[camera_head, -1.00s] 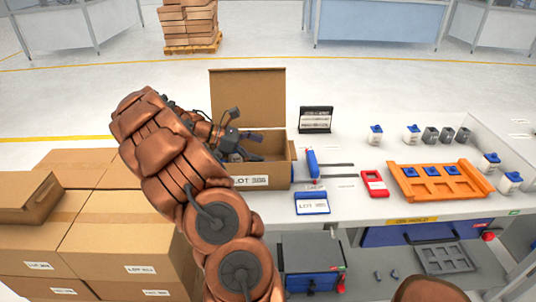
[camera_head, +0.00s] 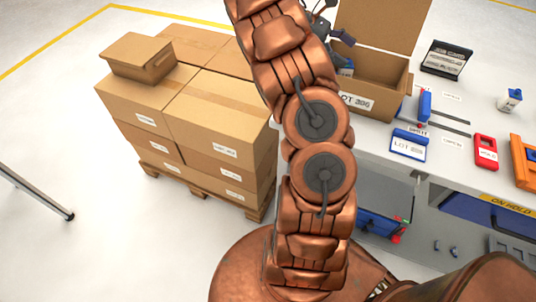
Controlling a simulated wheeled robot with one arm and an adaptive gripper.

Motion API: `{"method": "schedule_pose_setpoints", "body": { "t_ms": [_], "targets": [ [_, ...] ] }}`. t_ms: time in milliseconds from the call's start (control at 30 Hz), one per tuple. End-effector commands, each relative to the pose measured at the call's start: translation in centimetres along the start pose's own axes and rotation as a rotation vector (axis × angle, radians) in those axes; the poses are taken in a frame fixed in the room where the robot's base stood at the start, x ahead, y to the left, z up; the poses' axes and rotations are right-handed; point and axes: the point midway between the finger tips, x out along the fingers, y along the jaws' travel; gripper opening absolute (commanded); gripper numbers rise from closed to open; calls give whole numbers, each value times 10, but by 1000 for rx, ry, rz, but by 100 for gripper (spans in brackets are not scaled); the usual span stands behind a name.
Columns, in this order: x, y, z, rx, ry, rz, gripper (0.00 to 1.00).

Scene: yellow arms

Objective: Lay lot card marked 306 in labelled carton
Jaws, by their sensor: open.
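The open carton (camera_head: 384,92) stands on the bench with its lid raised at the back. Its front label appears to read LOT 306. My gripper (camera_head: 334,24) is open, at the carton's left rear, partly hidden by my arm. A small blue-and-white piece (camera_head: 346,69) shows inside the carton's left end; it looks like a card, but its marking cannot be read. A blue-edged card (camera_head: 409,144) marked LOT, its number too small to read surely, lies on the bench right of the carton.
A dark sign stand (camera_head: 447,59), a blue-handled tool (camera_head: 425,104), a red device (camera_head: 485,150) and an orange tray (camera_head: 524,160) are on the bench to the right. Stacked cartons (camera_head: 190,110) on a pallet stand left. The floor at lower left is mostly clear.

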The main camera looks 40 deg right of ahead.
Motion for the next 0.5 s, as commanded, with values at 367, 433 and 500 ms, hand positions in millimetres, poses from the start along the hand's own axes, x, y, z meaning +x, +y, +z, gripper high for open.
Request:
{"method": "schedule_pose_setpoints", "body": {
  "t_ms": [367,433,500],
  "targets": [
    [-32,-79,14,172,182,37,99],
    [-38,-96,13,203,231,40,99],
    [-41,-115,12,231,276,36,99]
  ]
}}
